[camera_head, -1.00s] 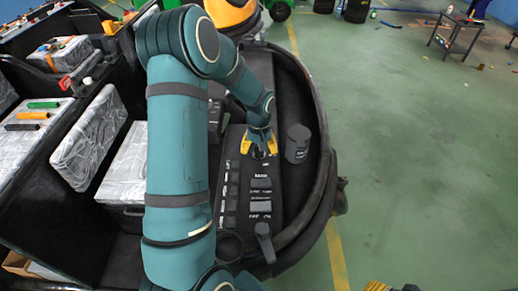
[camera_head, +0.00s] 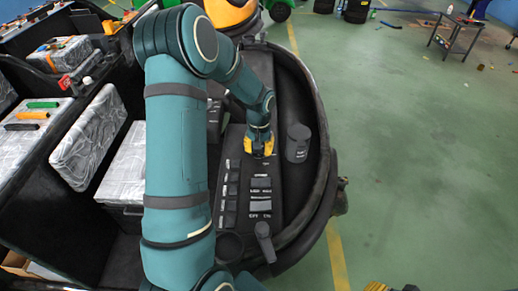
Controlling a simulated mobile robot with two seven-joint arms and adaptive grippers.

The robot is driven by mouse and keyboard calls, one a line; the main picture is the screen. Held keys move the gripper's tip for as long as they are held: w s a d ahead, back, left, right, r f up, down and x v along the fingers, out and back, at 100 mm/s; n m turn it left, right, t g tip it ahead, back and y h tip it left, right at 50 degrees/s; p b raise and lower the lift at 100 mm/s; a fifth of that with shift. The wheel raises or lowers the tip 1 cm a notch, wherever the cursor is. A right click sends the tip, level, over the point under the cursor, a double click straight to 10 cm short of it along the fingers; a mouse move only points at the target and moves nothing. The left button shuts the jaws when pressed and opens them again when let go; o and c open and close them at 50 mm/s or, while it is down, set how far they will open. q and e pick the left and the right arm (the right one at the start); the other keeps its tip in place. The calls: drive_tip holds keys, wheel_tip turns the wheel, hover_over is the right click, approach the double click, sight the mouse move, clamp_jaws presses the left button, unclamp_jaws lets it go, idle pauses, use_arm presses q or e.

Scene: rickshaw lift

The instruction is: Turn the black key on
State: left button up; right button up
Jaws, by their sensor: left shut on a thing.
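My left gripper (camera_head: 259,147), with yellow fingers, points down at the top end of the dark control panel (camera_head: 262,180) of the vehicle. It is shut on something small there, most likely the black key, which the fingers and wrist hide. I cannot tell the key's angle. My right gripper (camera_head: 390,287) barely shows at the bottom edge, right of centre, as a yellow and dark bit over the floor. Whether it is open or shut does not show.
A dark cylindrical knob (camera_head: 298,143) stands just right of my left gripper. Switches and a dark lever (camera_head: 264,240) lie below it on the panel. A thick curved black rim (camera_head: 325,165) bounds the panel. Silver boxes (camera_head: 90,135) are at left. Open green floor (camera_head: 430,160) is at right.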

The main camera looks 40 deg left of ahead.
use_arm(q)
drive_tip(key=m, duration=0.4)
drive_tip(key=shift+f, duration=0.15)
drive_tip(key=m, duration=0.5)
drive_tip(key=shift+s+b, duration=0.1)
drive_tip(key=shift+b, duration=0.2)
drive_tip(key=shift+m, duration=0.3)
drive_tip(key=o, duration=1.2)
wheel_tip(320, 180, up, 11)
drive_tip(key=shift+f, duration=0.1)
drive_tip(key=shift+r, duration=0.65)
